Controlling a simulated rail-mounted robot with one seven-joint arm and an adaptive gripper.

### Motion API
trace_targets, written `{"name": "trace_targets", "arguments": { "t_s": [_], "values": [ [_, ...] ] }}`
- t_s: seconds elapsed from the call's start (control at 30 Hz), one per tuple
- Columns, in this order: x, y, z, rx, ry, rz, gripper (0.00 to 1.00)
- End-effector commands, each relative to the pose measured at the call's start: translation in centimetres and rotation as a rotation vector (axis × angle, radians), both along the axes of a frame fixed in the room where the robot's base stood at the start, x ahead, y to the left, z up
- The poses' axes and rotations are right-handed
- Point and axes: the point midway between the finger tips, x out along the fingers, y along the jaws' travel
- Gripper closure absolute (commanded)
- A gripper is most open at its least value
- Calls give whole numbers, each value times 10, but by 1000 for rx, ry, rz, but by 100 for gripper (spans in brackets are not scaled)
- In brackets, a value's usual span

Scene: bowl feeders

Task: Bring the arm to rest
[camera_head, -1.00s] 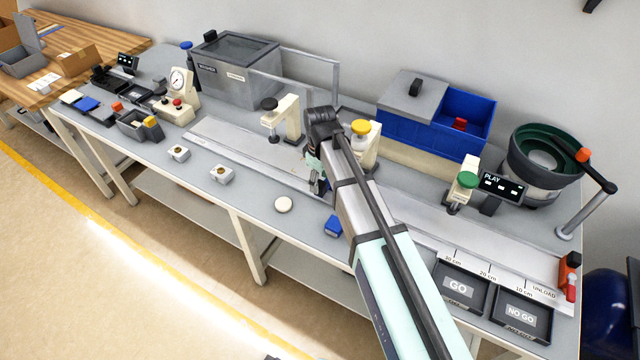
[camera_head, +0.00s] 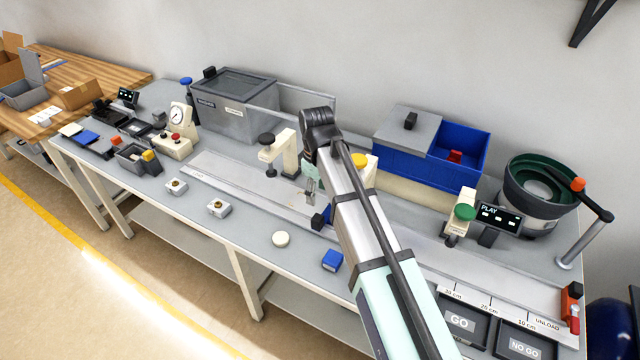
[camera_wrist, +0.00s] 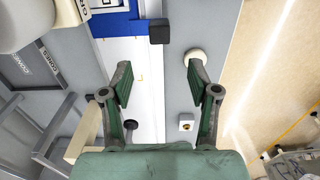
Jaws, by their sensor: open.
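My gripper (camera_wrist: 157,88) is open and empty in the wrist view, its two green fingers spread wide above the bench. In the head view my gripper (camera_head: 312,190) hangs over the middle of the long metal rail plate (camera_head: 225,178), partly hidden by my own arm. In the wrist view a dark block (camera_wrist: 160,31) shows beyond the fingertips, and a round cream disc (camera_wrist: 195,56) lies near the right fingertip. Nothing is between the fingers.
The bench holds a grey lidded bin (camera_head: 232,105), a blue bin (camera_head: 470,150), a green bowl feeder (camera_head: 541,185), a black-knobbed clamp (camera_head: 278,150) and a green-knobbed clamp (camera_head: 460,213). A blue block (camera_head: 332,260) and the cream disc (camera_head: 281,239) lie near the front edge.

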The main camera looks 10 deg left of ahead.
Motion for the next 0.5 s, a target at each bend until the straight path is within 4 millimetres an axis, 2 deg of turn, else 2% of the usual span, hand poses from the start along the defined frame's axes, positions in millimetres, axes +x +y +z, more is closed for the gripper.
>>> {"name": "trace_targets", "arguments": {
  "t_s": [0.27, 0.5],
  "values": [
    [0, 0, -17, -1, 1, 0, 40],
    [-1, -1, -57, -1, 1, 0, 40]
  ]
}}
